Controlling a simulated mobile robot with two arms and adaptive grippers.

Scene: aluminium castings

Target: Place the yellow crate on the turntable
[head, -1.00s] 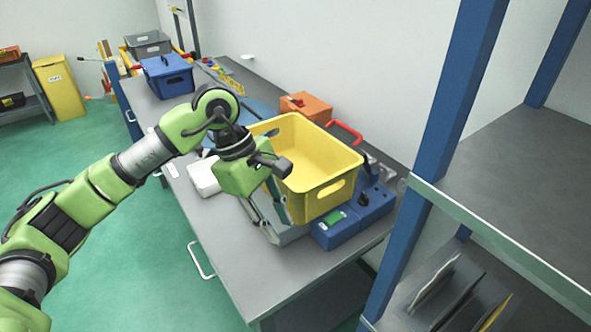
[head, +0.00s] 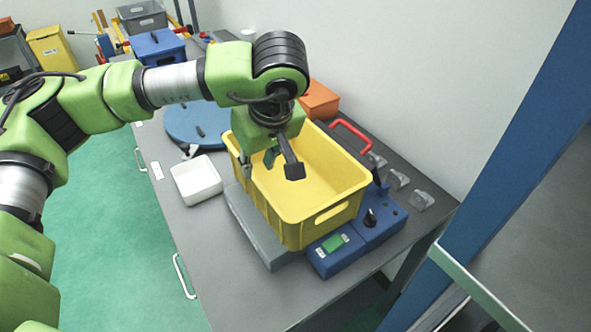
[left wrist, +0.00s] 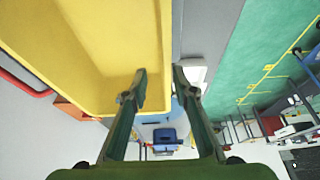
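The yellow crate (head: 330,185) is empty and upright on a grey plate (head: 252,225) beside a blue control unit. The turntable, a round blue disc (head: 190,128), lies on the bench behind and left of the crate, partly hidden by my arm. My left gripper (head: 258,165) is at the crate's left wall, one finger inside and one outside. In the left wrist view, the crate's rim (left wrist: 163,45) shows between my spread fingers (left wrist: 160,82), with a gap visible. My right gripper is not in view.
A white tray (head: 197,180) sits left of the crate. A blue crate (head: 158,48) stands farther back. A blue post (head: 500,180) rises at right.

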